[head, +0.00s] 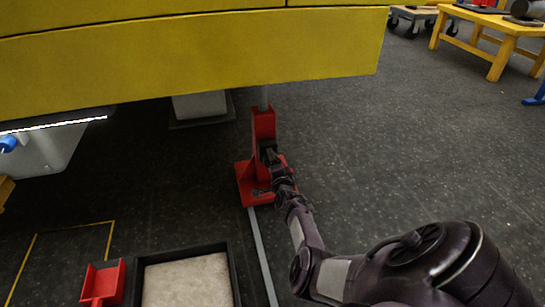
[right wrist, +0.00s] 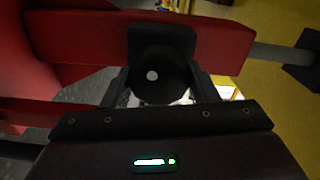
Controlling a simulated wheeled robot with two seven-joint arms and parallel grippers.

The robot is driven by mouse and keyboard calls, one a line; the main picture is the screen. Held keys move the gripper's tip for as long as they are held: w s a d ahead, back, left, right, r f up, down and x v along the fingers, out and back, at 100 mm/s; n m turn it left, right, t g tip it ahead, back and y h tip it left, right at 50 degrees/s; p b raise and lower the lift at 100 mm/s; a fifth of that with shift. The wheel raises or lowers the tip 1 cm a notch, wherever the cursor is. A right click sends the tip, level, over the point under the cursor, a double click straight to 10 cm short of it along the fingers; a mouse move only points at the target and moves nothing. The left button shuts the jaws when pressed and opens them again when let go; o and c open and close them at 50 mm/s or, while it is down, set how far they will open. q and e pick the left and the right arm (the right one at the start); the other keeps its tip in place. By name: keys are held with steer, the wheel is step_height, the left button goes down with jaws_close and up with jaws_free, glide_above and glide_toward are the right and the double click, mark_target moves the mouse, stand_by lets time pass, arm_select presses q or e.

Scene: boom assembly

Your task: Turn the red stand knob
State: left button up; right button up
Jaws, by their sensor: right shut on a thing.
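The red stand (head: 263,127) stands on the dark floor under the yellow boom (head: 210,50), with a grey post rising from its top. Its red base plate (head: 247,190) lies flat on the floor. My right gripper (head: 270,155) reaches the stand's side in the head view. In the right wrist view, a round black knob (right wrist: 158,76) with a pale dot at its centre sits between the two fingers of my right gripper (right wrist: 160,88), which is shut on it. The red stand body (right wrist: 80,40) is behind the knob. My left gripper is not in view.
A black tray with a pale filling (head: 140,285) and a small red part (head: 103,283) lie on the floor at the front. A yellow table (head: 500,30) stands far back right. The floor right of the stand is clear.

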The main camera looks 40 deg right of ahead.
steer(key=shift+f+m, duration=0.1)
steer(key=shift+m, duration=1.6)
steer(key=o, duration=1)
